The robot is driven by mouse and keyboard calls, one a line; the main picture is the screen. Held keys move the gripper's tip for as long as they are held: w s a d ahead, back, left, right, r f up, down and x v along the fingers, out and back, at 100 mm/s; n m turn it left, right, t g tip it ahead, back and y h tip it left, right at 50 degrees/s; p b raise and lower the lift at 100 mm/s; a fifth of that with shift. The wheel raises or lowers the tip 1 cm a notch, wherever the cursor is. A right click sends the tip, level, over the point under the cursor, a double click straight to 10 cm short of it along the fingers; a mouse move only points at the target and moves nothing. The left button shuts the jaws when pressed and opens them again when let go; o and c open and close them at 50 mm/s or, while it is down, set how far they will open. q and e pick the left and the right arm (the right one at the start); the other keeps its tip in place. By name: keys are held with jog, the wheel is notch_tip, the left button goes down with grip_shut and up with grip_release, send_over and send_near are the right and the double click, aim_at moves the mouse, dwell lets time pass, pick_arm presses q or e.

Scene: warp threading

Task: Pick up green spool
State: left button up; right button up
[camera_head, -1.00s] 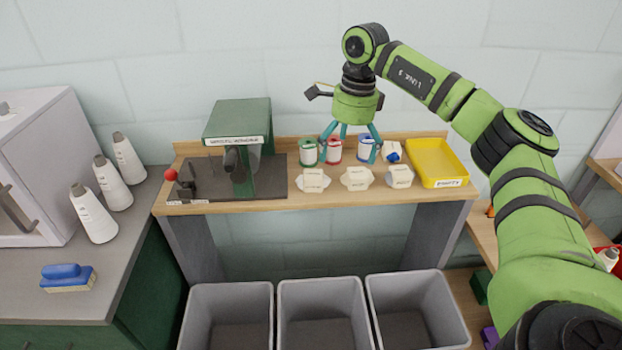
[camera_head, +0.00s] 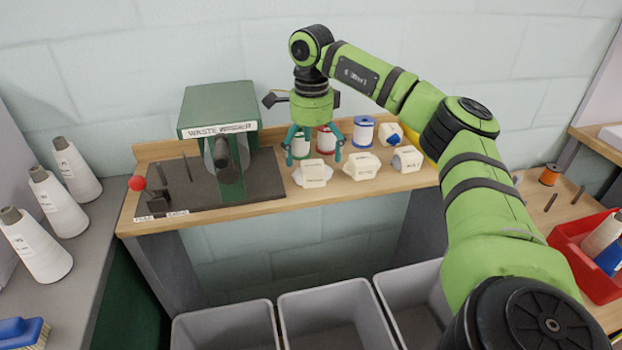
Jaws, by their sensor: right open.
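The green spool (camera_head: 300,146), white with green rims, stands upright on the wooden shelf, partly hidden behind my right gripper's fingers. My right gripper (camera_head: 315,160) is open and points down, its teal fingers spread in front of and around the green and red spools. I cannot tell whether it touches either. The red spool (camera_head: 325,142) stands just right of the green one. A blue spool (camera_head: 363,133) stands upright further right. My left gripper is not in view.
A green waste winder (camera_head: 217,108) stands on the shelf's left. White labelled blocks (camera_head: 312,174) sit in front of the spools. A blue and white piece (camera_head: 389,134) lies right. Grey bins (camera_head: 335,312) stand below. White cones (camera_head: 60,207) are at left.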

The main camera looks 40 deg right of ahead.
aim_at(314, 168)
jog(key=f, duration=0.4)
jog(key=shift+s+d+f+p, duration=0.25)
jog(key=shift+f+p, duration=0.05)
jog(key=shift+p, duration=0.1)
jog(key=shift+f, duration=0.35)
jog(key=shift+w+f, duration=0.1)
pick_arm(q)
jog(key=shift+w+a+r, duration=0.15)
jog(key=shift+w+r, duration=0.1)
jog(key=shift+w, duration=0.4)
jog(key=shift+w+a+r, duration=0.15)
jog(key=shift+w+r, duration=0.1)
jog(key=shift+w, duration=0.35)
pick_arm(e)
jog(key=c, duration=1.1)
